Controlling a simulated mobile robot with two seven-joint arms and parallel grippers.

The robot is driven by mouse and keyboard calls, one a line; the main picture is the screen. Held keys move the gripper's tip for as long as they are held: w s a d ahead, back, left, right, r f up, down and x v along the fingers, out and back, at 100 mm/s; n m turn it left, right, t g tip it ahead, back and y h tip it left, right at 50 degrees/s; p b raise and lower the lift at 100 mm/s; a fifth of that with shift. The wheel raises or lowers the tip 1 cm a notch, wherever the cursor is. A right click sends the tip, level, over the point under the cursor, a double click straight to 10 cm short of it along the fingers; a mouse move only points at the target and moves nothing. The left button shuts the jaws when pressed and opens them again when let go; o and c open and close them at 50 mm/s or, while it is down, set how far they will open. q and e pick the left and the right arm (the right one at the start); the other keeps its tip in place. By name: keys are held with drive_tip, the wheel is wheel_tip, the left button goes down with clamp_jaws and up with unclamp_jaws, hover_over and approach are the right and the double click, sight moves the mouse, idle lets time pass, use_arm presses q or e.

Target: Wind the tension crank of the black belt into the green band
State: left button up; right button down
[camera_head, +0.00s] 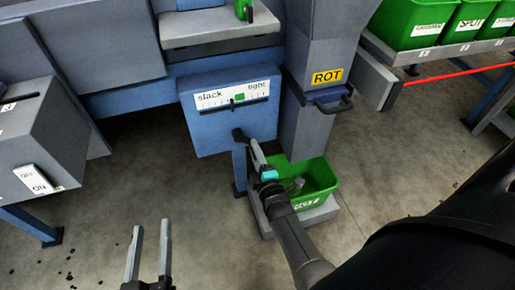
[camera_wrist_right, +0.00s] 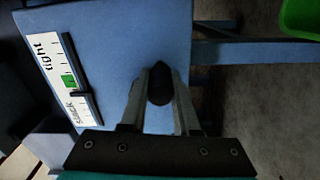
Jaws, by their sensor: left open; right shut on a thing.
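The blue tension box (camera_head: 225,128) carries a white scale (camera_head: 215,98) marked slack at left and tight at right. Its green band (camera_head: 239,97) lies right of the middle, and the black pointer (camera_head: 232,104) stands just beside it on the slack side. The crank's black knob (camera_head: 239,134) sticks out below the scale. My right gripper (camera_head: 246,141) is shut on the knob; the right wrist view shows the knob (camera_wrist_right: 160,84) between its two fingers. The rest of the crank is hidden. My left gripper (camera_head: 151,226) is open and empty over the floor at lower left.
A grey chute with a yellow ROT label (camera_head: 328,76) stands right of the box, above a green crate (camera_head: 319,180). A grey switch box (camera_head: 38,140) is at left. Green crates (camera_head: 413,22) stand on a shelf at upper right. The floor at lower left is mostly clear.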

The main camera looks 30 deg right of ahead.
use_arm(q)
drive_tip(key=shift+w+a+f+m+g+y+p, duration=0.15)
drive_tip(key=shift+w+a+f+g+y+p, duration=0.2)
drive_tip(key=shift+g, duration=0.3)
drive_tip(key=shift+w+a+f+m+g+y+p, duration=0.15)
drive_tip(key=shift+a+f+g+p, duration=0.25)
drive_tip(key=shift+g, duration=0.25)
use_arm(e)
drive_tip(key=w+a+m, duration=0.2)
drive_tip(key=a+m, duration=0.5)
drive_tip(key=m, duration=1.3)
drive_tip(key=shift+a+r+m, duration=0.3)
drive_tip(key=shift+r, duration=0.05)
use_arm(q)
drive_tip(key=shift+f, duration=0.1)
use_arm(e)
drive_tip(key=c, duration=0.7)
unclamp_jaws()
drive_tip(key=shift+o, duration=0.2)
drive_tip(key=shift+s+f, duration=0.1)
